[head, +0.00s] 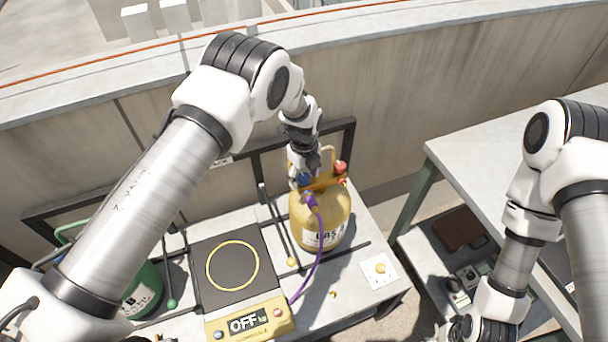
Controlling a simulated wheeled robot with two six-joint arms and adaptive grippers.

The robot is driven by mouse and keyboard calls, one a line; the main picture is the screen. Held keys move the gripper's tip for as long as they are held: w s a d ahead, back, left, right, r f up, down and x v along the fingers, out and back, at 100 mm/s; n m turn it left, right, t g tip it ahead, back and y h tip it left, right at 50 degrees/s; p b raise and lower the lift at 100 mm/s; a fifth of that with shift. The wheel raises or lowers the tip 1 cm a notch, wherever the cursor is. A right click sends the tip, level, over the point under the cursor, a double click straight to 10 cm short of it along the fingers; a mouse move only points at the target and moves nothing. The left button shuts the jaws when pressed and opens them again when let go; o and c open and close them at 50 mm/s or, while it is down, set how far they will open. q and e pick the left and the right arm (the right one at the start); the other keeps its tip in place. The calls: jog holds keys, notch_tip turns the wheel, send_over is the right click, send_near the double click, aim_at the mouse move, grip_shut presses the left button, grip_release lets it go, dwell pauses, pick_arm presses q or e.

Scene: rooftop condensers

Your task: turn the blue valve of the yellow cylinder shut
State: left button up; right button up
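The yellow cylinder (321,226) stands upright on the grey bench, to the right of the scale. On its top are a blue valve (304,180) at the left and a red valve (340,167) at the right. A purple hose (320,245) runs from the cylinder down toward the scale. My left gripper (302,172) points down over the blue valve, with its fingers at or around it; the fingers are small and partly overlap it, so I cannot tell how far they are closed. My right gripper (462,330) is low at the bottom right, mostly cut off.
A scale with a dark plate (213,289) and a yellow display (247,322) reading OFF lies left of the cylinder. A green cylinder (146,290) is partly behind my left arm. A grey table (480,150) stands at right. A parapet wall (400,95) runs behind.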

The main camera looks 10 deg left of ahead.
aim_at(304, 177)
pick_arm(q)
notch_tip(304, 177, up, 12)
dwell(0.5)
